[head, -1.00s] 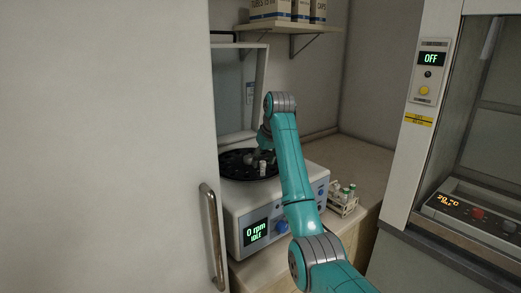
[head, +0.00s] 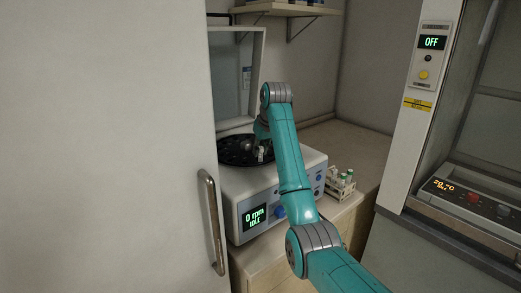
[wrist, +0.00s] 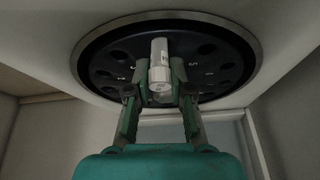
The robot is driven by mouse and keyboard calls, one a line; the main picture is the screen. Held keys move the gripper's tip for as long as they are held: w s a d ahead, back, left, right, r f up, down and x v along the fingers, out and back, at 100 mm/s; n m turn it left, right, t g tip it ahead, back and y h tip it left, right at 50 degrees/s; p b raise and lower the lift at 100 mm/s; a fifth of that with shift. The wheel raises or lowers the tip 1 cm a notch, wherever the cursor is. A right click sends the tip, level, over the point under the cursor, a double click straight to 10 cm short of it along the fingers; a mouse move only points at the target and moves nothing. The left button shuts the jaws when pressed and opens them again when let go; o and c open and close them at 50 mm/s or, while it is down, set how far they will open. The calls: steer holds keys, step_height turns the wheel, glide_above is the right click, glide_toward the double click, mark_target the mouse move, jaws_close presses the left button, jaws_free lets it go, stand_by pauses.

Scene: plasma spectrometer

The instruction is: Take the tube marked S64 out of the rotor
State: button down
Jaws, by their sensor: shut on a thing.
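A white-capped tube (wrist: 159,88) stands between the two fingers of my gripper (wrist: 159,72) in the wrist view. The fingers are shut on it, one on each side. Its marking is too small to read. Behind it is the dark round rotor (wrist: 105,62) with numbered holes. The rotor (head: 232,151) also shows in the head view, inside the open centrifuge (head: 300,166), with a small white tube (head: 261,155) at its near right side. I cannot tell whether the tube's lower end is still in its hole. My arm partly hides the fingers in the head view.
The centrifuge display (head: 255,216) reads 0 rpm, IDLE. Its raised lid (head: 231,75) stands behind the rotor. A small rack (head: 340,186) with green-capped tubes is on the counter to the right. A large pale door with a handle (head: 211,222) is at left; a hood is at right.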

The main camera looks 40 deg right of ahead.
steer(key=shift+r, duration=0.15)
steer(key=shift+r, duration=3.75)
